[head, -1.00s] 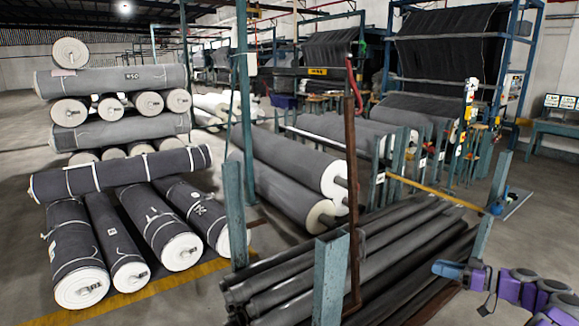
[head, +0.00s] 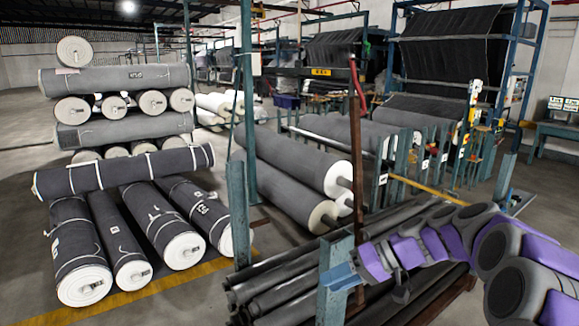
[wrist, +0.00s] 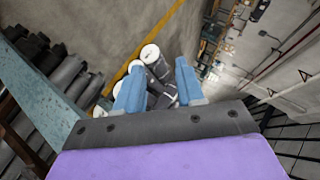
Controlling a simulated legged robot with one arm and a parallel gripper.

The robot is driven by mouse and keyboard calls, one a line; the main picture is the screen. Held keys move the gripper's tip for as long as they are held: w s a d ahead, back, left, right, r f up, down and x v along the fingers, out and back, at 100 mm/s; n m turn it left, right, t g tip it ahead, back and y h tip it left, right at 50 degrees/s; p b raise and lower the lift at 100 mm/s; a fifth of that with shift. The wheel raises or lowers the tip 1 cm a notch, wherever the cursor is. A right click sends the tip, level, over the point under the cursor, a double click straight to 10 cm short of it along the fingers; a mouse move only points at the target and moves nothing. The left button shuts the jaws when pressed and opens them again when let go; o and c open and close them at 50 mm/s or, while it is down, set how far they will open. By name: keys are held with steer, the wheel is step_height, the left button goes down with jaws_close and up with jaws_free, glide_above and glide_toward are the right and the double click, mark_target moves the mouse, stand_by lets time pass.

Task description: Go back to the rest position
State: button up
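My gripper (head: 340,277) has blue fingers and is at the lower middle of the head view, in front of the dark tubes and close to a teal post. My purple and grey arm reaches to it from the right edge. In the wrist view, my gripper (wrist: 160,64) shows two blue fingers spread apart, with nothing held between them. Beyond the fingers, grey rolls with white ends lie on the floor, well apart from the gripper.
A teal post (head: 335,300) stands beside the gripper; it appears large at left in the wrist view (wrist: 50,105). Dark tubes (head: 290,275) lie in a rack below. Stacked grey rolls (head: 120,80) stand at left. Clear floor (head: 25,200) lies at far left.

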steer(key=s+a+g+h, duration=0.2)
steer(key=s+a+h, duration=0.15)
steer(key=s, duration=0.65)
steer(key=s+d+f+m+h, duration=0.1)
steer(key=s+d+f+h, duration=0.1)
steer(key=s, duration=0.6)
steer(key=s+d+f+m+h, duration=0.1)
steer(key=s+d+f+h, duration=0.2)
steer(key=s, duration=0.6)
steer(key=s+d+f+m+h, duration=0.2)
steer(key=s+f+h, duration=0.1)
steer(key=s, duration=0.5)
steer(key=shift+s+d+f, duration=0.3)
